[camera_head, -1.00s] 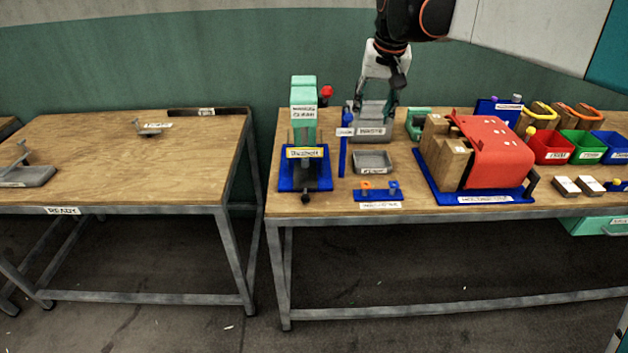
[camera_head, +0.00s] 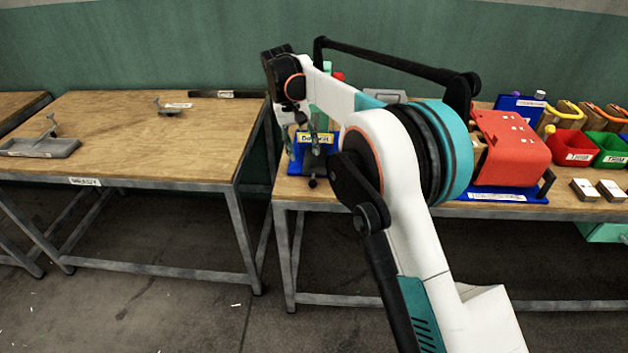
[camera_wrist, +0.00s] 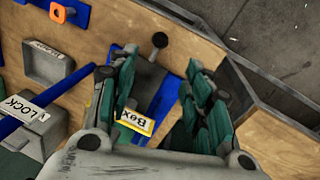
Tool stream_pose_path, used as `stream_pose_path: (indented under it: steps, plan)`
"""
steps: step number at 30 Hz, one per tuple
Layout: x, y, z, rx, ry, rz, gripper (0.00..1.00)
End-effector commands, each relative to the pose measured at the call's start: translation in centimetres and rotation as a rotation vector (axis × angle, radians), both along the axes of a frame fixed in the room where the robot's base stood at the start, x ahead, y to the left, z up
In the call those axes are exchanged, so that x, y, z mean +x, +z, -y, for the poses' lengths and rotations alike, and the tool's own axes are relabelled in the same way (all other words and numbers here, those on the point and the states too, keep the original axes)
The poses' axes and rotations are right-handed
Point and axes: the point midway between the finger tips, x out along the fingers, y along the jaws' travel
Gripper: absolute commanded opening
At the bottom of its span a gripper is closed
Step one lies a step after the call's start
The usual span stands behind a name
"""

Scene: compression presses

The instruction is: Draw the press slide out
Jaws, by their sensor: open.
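The press (camera_head: 308,166) stands at the left end of the right table, on a blue base, with a yellow-framed label (camera_head: 318,138) on its front. A dark round knob (camera_head: 312,183) sticks out at its front, by the table's front edge; it also shows in the wrist view (camera_wrist: 159,40). My gripper (camera_head: 301,132) is over the press, pointing down. In the wrist view my gripper (camera_wrist: 160,95) is open and empty, its green-padded fingers on either side of the press's label and blue base. The knob lies beyond the fingertips, apart from them. My arm hides much of the press column.
In the wrist view a grey tray (camera_wrist: 55,62), an orange-topped piece (camera_wrist: 62,13) and a grey box labelled LOCK (camera_wrist: 35,125) lie left of the press. A red-covered block (camera_head: 510,150) stands farther right. The left table (camera_head: 130,130) is mostly clear.

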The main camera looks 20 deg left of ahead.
Motion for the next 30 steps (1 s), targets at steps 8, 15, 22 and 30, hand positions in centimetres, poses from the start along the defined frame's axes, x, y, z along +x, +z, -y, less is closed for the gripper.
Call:
stream_pose_path:
  steps: [8,15,22,30]
  plan:
    - [0.4,-4.6,0.8,0.001,-0.001,0.001,0.46]
    - [0.8,-9.2,1.6,0.001,-0.001,0.001,0.46]
    - [1.0,-12.1,2.2,0.001,-0.002,0.001,0.46]
    - [1.1,-13.1,2.4,0.001,-0.001,0.001,0.46]
